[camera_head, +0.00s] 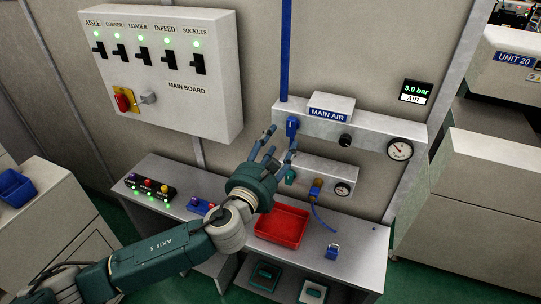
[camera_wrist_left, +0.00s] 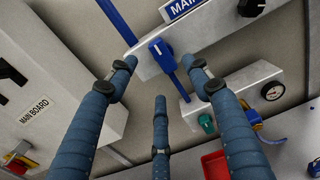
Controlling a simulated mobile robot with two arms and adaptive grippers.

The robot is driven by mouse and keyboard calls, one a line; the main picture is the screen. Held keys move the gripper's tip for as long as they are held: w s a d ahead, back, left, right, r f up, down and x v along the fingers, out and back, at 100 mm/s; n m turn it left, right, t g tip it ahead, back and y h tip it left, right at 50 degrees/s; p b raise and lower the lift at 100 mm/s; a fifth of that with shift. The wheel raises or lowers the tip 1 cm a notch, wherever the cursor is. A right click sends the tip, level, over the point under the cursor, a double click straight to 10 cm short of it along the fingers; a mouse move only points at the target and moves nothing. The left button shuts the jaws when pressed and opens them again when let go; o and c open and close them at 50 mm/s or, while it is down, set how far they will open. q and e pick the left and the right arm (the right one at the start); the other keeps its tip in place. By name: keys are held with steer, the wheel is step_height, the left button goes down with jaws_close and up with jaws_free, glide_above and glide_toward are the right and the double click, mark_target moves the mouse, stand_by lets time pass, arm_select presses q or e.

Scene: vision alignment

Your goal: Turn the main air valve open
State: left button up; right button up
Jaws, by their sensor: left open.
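The main air valve has a blue handle (camera_head: 292,126) at the left end of a grey panel, below the "MAIN AIR" sign (camera_head: 328,113). In the left wrist view the blue handle (camera_wrist_left: 161,52) shows beyond the fingertips, roughly upright and slightly tilted. My left gripper (camera_head: 281,141) has its blue fingers spread open and empty, just below and left of the handle. In the left wrist view its fingers (camera_wrist_left: 158,72) frame the handle; contact is not visible. My right gripper is out of view.
A display reading 3.0 bar (camera_head: 417,88) and a round gauge (camera_head: 400,149) are at right. A lower panel (camera_head: 322,176) carries a teal knob (camera_head: 290,176) and a yellow-blue fitting (camera_head: 316,188). Below, a red tray (camera_head: 283,226) sits on the bench. The main board (camera_head: 165,70) is at left.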

arm_select(q)
steer(key=v, duration=0.5)
steer(key=shift+s+a, duration=0.15)
steer(key=shift+s, duration=0.1)
